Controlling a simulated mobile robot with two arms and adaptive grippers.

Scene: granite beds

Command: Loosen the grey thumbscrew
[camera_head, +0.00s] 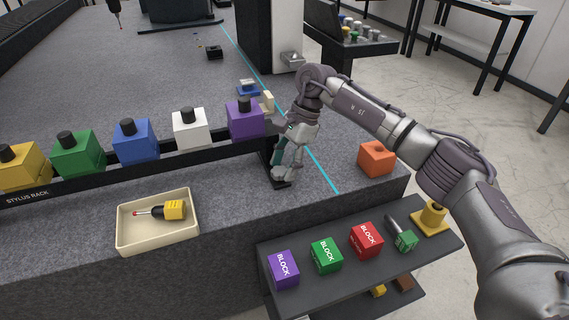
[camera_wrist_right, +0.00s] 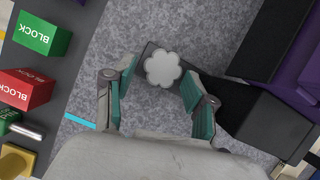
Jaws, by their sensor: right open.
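The grey thumbscrew (camera_wrist_right: 162,68) is a pale, lobed knob on a black bracket (camera_wrist_right: 225,97), seen from above in the right wrist view. My right gripper (camera_wrist_right: 158,84) is open, its teal-padded fingers on either side of the knob's near edge with gaps showing. I cannot tell how high the fingertips are above it. In the head view my right gripper (camera_head: 284,165) points down at the end of the black rack (camera_head: 220,147), and the knob is largely hidden there. My left gripper is not in view.
A purple holder (camera_head: 244,120) stands close beside the gripper, with several other coloured holders along the rack. A cream tray (camera_head: 128,240) holds a yellow stylus (camera_head: 174,210). An orange block (camera_head: 377,158) sits to the right. A dark shelf (camera_head: 345,270) carries coloured blocks in front.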

